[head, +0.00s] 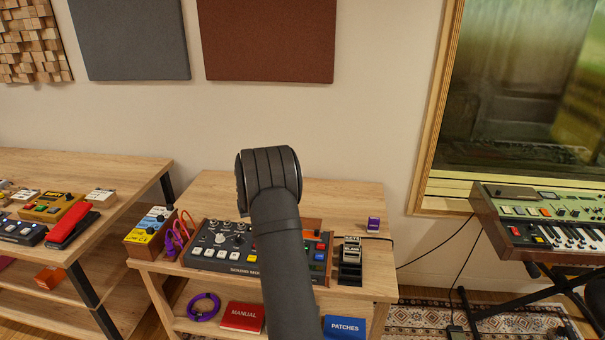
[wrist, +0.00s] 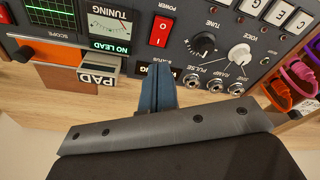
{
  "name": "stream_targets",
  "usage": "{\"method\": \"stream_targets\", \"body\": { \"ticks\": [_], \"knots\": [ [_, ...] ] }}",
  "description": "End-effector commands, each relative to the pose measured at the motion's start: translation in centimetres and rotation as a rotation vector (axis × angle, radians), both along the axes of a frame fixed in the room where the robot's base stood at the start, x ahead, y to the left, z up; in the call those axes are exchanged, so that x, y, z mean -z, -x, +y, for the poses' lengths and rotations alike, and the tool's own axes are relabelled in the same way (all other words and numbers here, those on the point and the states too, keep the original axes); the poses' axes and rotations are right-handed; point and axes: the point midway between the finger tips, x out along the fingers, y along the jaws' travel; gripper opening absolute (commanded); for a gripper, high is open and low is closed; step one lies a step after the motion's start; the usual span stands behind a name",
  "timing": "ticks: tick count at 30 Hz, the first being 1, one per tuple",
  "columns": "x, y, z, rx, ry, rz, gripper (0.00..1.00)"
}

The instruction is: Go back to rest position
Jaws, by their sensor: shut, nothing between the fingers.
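My gripper (wrist: 158,78) shows in the wrist view as dark blue fingers closed together, with nothing between them. The fingertips are in front of the sound module's panel, just below its red switch and partly over a label. I cannot tell whether they touch it. In the head view my arm rises in front of the sound module (head: 222,246) and hides its middle; the gripper is hidden there. The module also shows in the wrist view (wrist: 185,72), with knobs, jacks, a green scope screen and a "NO LEAD" display.
The wooden bench (head: 330,195) holds a black cartridge rack (head: 350,272), a small purple block (head: 374,224), a yellow-and-blue box (head: 150,232) and purple and pink cables (head: 177,238). A keyboard (head: 560,228) stands right.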

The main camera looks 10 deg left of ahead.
Motion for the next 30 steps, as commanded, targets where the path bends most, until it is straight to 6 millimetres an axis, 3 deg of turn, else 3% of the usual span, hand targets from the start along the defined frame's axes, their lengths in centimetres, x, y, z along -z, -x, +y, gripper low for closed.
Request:
{"method": "stream_targets", "body": {
  "ticks": [6, 13, 25, 30],
  "knots": [
    [3.4, 0.1, 0.0, 0.0, 0.001, 0.003, 0.0],
    [5.4, 0.0, 0.0, 0.0, 0.0, 0.001, 0.0],
    [5.3, 0.0, 0.0, 0.0, 0.0, 0.0, 0.0],
    [4.0, 0.0, 0.0, 0.0, -0.001, -0.002, 0.0]
  ]
}}
